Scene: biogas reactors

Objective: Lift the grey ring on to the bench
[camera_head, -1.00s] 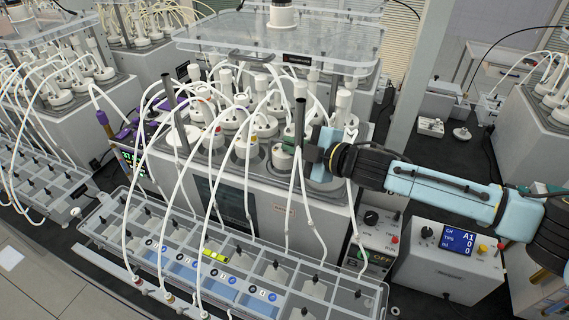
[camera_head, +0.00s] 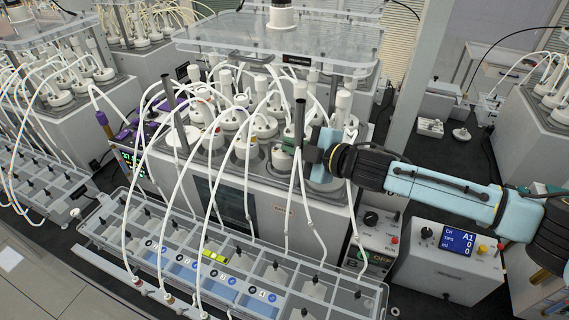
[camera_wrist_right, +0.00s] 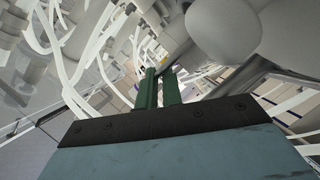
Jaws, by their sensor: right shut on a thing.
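My right gripper (camera_head: 308,152) comes in from the right over the front right of the water bath (camera_head: 262,212). Its fingers are beside a pale grey bottle top (camera_head: 283,157) and a dark upright post (camera_head: 300,117). The dark green fingers show close together in the right wrist view (camera_wrist_right: 160,90). The gripper is shut on what I take to be the grey ring. The ring's shape is mostly hidden by the fingers and tubes, and I cannot tell whether it is clear of the bath. My left gripper is not in view.
White tubes (camera_head: 303,195) arch in front of the gripper. A clear plate (camera_head: 280,42) hangs above the bottles. A compartment tray (camera_head: 235,283) fills the front. A control box (camera_head: 450,262) stands at the right. Dark bench (camera_head: 440,165) is partly free behind my arm.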

